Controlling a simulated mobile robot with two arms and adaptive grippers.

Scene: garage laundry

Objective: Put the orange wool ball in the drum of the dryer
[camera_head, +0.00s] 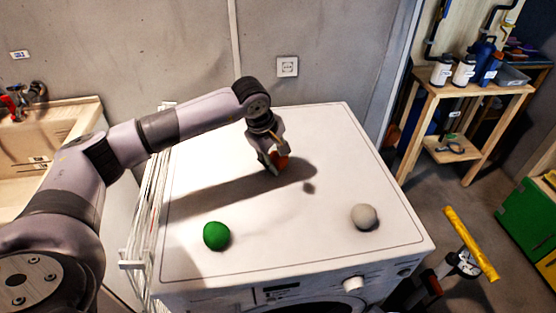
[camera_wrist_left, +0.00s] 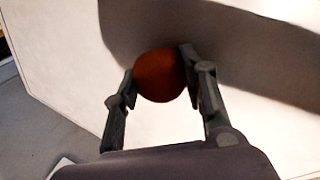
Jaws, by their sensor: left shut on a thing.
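The orange wool ball (camera_wrist_left: 158,76) is between the fingers of my left gripper (camera_wrist_left: 157,82) in the left wrist view. In the head view my left gripper (camera_head: 272,163) is over the back middle of the white machine's top, and the orange ball (camera_head: 281,161) shows partly behind its fingers. A shadow spot lies on the top apart from the ball, so the ball seems held above the surface. The dryer's front (camera_head: 262,294) shows only at the bottom edge, with part of a round door (camera_head: 318,308). The drum's inside is hidden. My right gripper is not in view.
A green ball (camera_head: 216,236) and a pale grey ball (camera_head: 364,217) rest on the machine top (camera_head: 290,245). A white rack (camera_head: 155,215) stands at its left side, beside a sink (camera_head: 50,140). A wooden shelf with bottles (camera_head: 465,90) and a yellow-topped object (camera_head: 470,242) are at right.

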